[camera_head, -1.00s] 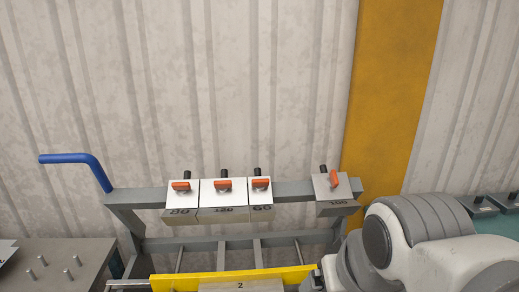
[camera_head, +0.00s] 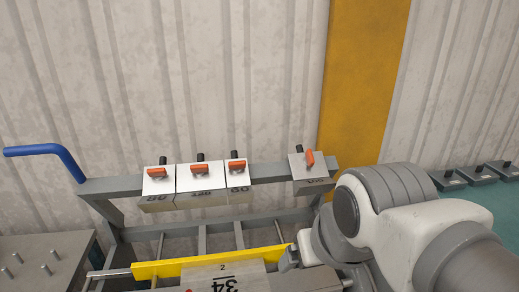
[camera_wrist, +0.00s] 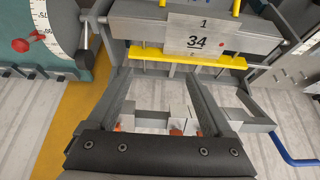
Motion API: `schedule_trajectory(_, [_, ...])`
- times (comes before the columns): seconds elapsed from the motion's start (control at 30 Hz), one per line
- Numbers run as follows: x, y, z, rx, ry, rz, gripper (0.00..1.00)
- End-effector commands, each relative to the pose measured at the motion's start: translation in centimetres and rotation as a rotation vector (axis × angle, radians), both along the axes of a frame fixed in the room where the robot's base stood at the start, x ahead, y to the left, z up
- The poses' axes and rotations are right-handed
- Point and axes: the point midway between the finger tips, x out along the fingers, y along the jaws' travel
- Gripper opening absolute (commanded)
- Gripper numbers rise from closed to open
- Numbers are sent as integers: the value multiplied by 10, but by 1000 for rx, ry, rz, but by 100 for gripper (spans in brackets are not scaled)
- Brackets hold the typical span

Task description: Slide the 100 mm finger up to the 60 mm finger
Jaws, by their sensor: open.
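The 100 mm finger (camera_head: 311,174) hangs on the grey rail at the right, its orange lever tilted. The 60 mm finger (camera_head: 238,179) sits to its left, its orange lever lying across. A stretch of bare rail separates them. The 120 finger (camera_head: 201,179) and the 80 finger (camera_head: 158,183) stand close beside the 60 mm finger.
The grey rail (camera_head: 270,171) carries the fingers on a frame with a blue handle (camera_head: 42,150) at left. A yellow bar (camera_head: 210,262) and a plate marked 34 lie in front. A pegged table (camera_head: 50,250) is at left; a teal surface (camera_head: 470,200) is at right.

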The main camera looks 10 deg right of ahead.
Motion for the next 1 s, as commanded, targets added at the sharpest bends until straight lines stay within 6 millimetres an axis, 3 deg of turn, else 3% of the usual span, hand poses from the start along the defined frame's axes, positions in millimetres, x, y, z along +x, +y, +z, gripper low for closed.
schedule_trajectory(0.27, [0,0,0,0,0,0,85])
schedule_trajectory(0.43, [7,-1,9,3,4,-1,56])
schedule_trajectory(0.47, [10,-1,13,4,9,-1,55])
schedule_trajectory(0.67, [59,-11,61,22,44,1,55])
schedule_trajectory(1.0, [167,-50,128,77,95,29,55])
